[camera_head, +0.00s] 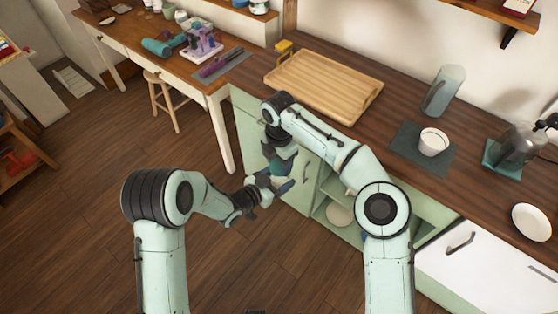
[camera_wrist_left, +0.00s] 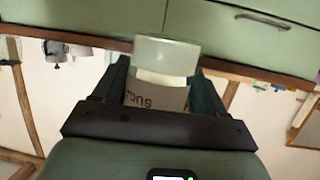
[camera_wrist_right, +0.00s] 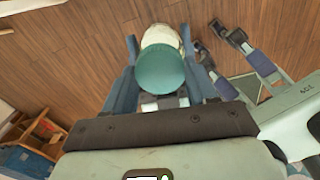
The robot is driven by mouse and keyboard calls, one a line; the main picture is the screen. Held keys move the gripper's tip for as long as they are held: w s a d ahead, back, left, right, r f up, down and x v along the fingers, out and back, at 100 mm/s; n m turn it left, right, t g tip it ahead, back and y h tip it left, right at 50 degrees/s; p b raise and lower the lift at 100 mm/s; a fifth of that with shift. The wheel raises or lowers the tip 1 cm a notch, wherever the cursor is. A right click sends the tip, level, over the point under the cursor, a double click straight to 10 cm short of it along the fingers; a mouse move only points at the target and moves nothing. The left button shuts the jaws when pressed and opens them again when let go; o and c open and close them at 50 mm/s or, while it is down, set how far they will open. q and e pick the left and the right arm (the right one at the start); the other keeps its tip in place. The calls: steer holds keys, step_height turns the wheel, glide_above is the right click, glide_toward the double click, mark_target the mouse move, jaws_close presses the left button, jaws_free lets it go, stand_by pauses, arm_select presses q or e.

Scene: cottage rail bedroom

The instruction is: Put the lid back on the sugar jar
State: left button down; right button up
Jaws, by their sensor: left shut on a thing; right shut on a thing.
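In the left wrist view my left gripper (camera_wrist_left: 160,95) is shut on the sugar jar (camera_wrist_left: 158,94), which has a brown, partly hidden label with dark letters and a pale translucent end. In the right wrist view my right gripper (camera_wrist_right: 162,72) is shut on a round teal lid (camera_wrist_right: 161,69). A pale rounded body shows just beyond the lid; I cannot tell whether they touch. In the head view my right gripper (camera_head: 279,166) points down close to my left gripper (camera_head: 276,185), in front of the cabinets. The jar is mostly hidden there.
The counter holds a wooden tray (camera_head: 300,84), a white bowl (camera_head: 432,142) on a dark mat, a tall glass (camera_head: 443,90) and a glass pot (camera_head: 520,146). A desk (camera_head: 145,38) and stool (camera_head: 163,92) stand at the back left. The floor at left is open.

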steer(key=m, duration=0.4)
steer(key=shift+m, duration=0.3)
steer(key=m, duration=0.4)
steer(key=shift+m, duration=0.4)
steer(key=m, duration=0.7)
steer(key=o, duration=1.3)
steer(key=shift+c, duration=0.2)
steer(key=shift+s+a, duration=0.15)
steer(key=shift+r, duration=0.4)
step_height(320, 180, up, 11)
steer(key=shift+w+d, duration=0.2)
